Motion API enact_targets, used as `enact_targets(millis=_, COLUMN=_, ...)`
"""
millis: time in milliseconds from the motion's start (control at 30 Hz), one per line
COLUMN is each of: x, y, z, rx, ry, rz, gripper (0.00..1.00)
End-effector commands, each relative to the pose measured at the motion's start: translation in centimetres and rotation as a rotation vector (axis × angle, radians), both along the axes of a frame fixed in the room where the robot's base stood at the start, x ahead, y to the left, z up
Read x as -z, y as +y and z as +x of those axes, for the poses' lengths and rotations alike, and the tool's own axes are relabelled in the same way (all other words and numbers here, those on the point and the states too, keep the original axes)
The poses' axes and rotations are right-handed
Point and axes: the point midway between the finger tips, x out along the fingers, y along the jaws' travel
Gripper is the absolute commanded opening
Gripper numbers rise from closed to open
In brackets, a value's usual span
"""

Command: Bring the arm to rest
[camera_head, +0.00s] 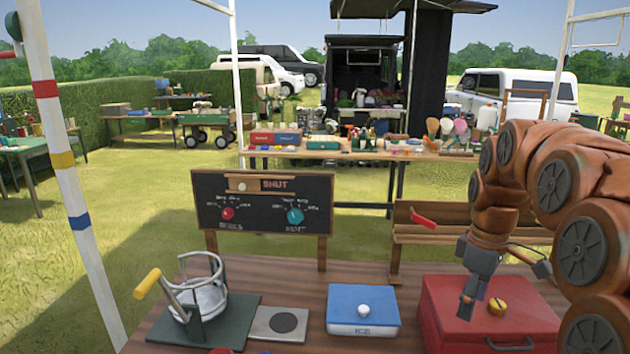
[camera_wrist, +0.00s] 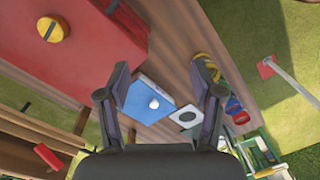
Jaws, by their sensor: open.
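My arm comes in from the right in the head view and bends down, with my gripper (camera_head: 500,287) low over the red box (camera_head: 470,318) near its yellow knob (camera_head: 497,307). The gap between gripper and box cannot be judged exactly. In the wrist view my gripper (camera_wrist: 162,68) has its two fingers spread with nothing held between them. The blue box (camera_wrist: 142,101) with a white knob shows beyond and between the fingers. The red box (camera_wrist: 75,60) fills the upper left there, clear of the fingertips.
On the brown table stand the blue box (camera_head: 362,317), a grey plate with a dark disc (camera_head: 281,323) and a yellow-handled lever device (camera_head: 200,300). A chalkboard with two dials (camera_head: 262,203) stands behind. A wooden rack (camera_head: 440,235) with a red handle is behind the red box.

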Motion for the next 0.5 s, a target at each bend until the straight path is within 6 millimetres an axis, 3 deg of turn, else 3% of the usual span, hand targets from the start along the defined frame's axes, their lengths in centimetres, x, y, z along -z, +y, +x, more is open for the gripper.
enact_targets(millis=200, x=0.2, y=4.1, z=-5.5, rx=0.139, ry=0.026, rz=-0.01, gripper=0.66)
enact_targets(millis=500, x=1.9, y=8.2, z=-13.8, rx=0.357, ry=0.065, rz=-0.035, gripper=0.66)
